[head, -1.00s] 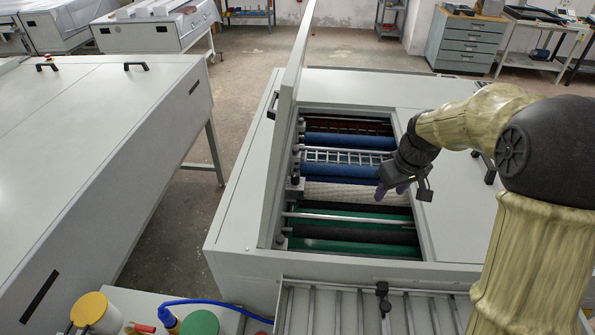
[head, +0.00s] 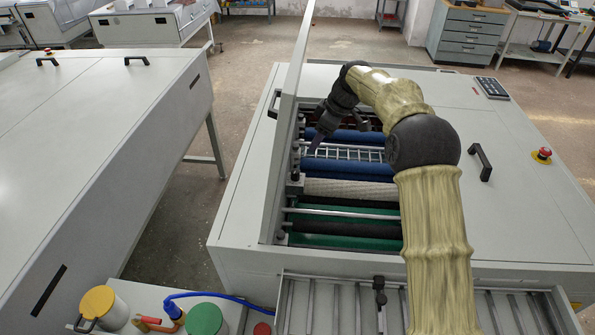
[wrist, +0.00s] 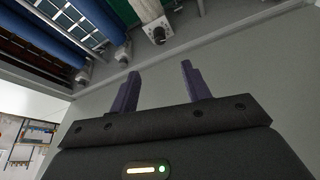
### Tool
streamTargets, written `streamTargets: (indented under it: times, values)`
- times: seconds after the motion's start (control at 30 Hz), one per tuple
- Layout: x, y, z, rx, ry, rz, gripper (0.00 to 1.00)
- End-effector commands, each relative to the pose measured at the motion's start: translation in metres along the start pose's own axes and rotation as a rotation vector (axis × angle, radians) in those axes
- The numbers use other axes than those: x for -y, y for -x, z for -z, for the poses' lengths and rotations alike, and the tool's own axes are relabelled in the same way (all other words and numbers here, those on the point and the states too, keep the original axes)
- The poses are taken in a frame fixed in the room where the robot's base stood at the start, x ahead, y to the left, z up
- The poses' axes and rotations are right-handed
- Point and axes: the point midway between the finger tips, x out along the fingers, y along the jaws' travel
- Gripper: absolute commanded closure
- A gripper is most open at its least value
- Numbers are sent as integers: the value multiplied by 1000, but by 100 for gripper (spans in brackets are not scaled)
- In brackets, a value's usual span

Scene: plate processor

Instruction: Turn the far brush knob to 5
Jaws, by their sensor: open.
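My gripper (head: 313,146) hangs open and empty over the left side of the processor's roller opening, by the upright lid. Its two purple fingers (wrist: 159,73) show apart in the wrist view. A pale block with a round dark-centred knob (wrist: 158,33) lies beyond the fingertips there, apart from them. Smaller grey fittings (wrist: 123,54) sit along the same edge by the blue rollers. In the head view a grey block with a dark top (head: 295,177) stands at the left end of the cream roller (head: 350,189). I cannot tell which is the far brush knob, nor read a dial number.
The raised lid (head: 286,130) stands close left of the gripper. The right top cover (head: 480,120) is closed, with a handle and a red emergency button (head: 543,154).

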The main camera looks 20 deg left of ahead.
Motion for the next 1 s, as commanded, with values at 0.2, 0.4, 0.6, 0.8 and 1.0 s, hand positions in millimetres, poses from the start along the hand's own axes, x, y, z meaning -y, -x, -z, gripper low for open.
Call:
streamTargets:
  times: [0.2,0.4,0.6,0.8,1.0]
  values:
    - [0,-6,0,1,-2,0,52]
    - [1,-32,0,2,-3,2,52]
    - [0,-67,0,3,-2,2,52]
    - [0,-102,0,3,-3,2,52]
    - [0,-135,0,2,-3,0,52]
